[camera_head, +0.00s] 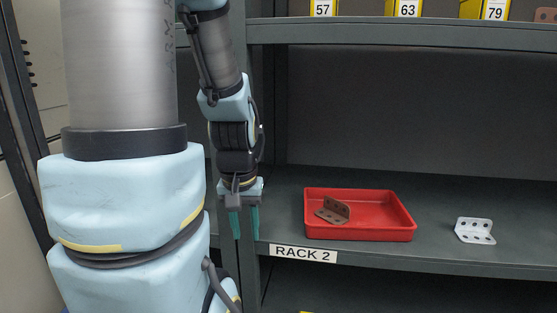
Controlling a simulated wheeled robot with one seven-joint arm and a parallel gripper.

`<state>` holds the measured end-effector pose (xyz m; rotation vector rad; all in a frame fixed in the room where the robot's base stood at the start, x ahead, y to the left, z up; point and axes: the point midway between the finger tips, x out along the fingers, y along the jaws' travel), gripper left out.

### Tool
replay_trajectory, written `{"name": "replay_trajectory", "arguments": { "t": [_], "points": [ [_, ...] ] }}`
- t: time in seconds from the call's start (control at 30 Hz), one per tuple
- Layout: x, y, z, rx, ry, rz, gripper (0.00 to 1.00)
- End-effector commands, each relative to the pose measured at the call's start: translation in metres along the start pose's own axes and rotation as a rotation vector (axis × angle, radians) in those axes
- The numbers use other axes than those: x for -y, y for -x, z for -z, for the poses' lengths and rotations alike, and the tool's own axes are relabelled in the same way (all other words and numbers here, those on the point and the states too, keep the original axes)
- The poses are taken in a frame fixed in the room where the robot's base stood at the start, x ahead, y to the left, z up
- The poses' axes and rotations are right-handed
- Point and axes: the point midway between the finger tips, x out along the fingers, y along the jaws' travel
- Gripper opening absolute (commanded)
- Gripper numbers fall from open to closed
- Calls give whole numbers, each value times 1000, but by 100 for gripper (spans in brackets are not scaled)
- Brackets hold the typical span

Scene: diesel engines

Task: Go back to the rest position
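My gripper (244,222) hangs pointing down in front of the rack's left upright, left of the red tray. Its two teal fingers are apart, with nothing seen between them. My arm fills the left part of the view, with large blue padded links.
A red tray (372,234) stands on the shelf (440,266) of the rack marked RACK 2 and holds a brown angle bracket (333,211). A white bracket (474,230) lies to its right. Yellow numbered bins (408,9) stand on the shelf above. The shelf between tray and white bracket is clear.

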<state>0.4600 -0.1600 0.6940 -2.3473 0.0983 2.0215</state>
Motion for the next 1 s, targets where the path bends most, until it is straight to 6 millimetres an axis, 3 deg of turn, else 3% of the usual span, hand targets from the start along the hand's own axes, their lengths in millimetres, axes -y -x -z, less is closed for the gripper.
{"name": "replay_trajectory", "arguments": {
  "t": [0.03, 0.37, 0.8, 1.0],
  "points": [
    [-2, 17, 3, 5, -15, 1, 36],
    [-3, 79, 12, 9, -22, 2, 36],
    [-5, 208, 31, 10, -24, 2, 36],
    [-5, 238, 36, 10, -25, 2, 36]
  ]
}}
